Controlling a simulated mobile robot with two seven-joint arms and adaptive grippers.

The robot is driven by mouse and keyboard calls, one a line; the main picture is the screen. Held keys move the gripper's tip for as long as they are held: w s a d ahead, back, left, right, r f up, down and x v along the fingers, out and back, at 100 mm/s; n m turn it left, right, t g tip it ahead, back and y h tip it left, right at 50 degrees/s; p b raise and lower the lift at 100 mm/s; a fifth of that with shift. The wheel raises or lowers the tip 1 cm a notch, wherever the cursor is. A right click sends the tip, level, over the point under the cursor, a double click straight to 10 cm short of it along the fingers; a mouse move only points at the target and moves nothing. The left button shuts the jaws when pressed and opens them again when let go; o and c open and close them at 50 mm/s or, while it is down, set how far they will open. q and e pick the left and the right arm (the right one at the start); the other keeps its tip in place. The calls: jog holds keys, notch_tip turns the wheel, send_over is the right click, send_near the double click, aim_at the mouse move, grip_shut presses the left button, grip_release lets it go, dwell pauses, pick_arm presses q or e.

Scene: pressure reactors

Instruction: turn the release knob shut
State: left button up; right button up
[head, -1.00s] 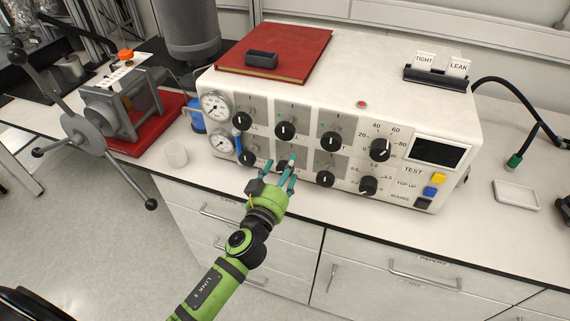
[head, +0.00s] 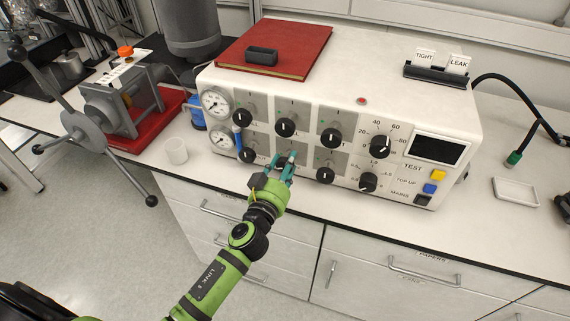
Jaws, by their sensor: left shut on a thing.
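A white bench unit (head: 345,75) carries two rows of black knobs on its front panel. My left gripper (head: 281,160), with teal fingers on a green arm, is shut on the middle knob of the lower row (head: 282,164). The fingers and wrist hide most of that knob, so its pointer and label cannot be read. Beside it are the lower left knob (head: 248,155) and the lower right knob (head: 325,175). My right gripper is not in view.
Two gauges (head: 215,103) sit at the panel's left end. A red book (head: 285,45) lies on the unit. A grey wheel device (head: 90,130) and a white cup (head: 176,151) stand at left. A white tray (head: 516,193) lies at right.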

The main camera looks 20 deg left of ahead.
pick_arm(q)
jog(key=m, duration=0.6)
jog(key=shift+w+r, duration=0.1)
jog(key=shift+r, duration=0.3)
jog(key=m, duration=0.5)
jog(key=shift+d+m, duration=0.1)
jog(key=shift+m, duration=0.3)
jog(key=m, duration=0.5)
jog(key=shift+m, duration=0.3)
jog(key=m, duration=0.3)
jog(key=m+p, duration=0.1)
jog(key=m, duration=0.1)
jog(key=shift+d+f+m, duration=0.1)
jog(key=shift+f+m, duration=0.1)
jog(key=shift+m, duration=0.2)
jog(key=shift+f, duration=0.1)
jog(key=o, duration=1.2)
jog(key=shift+d+f, duration=0.1)
jog(key=shift+c, duration=0.2)
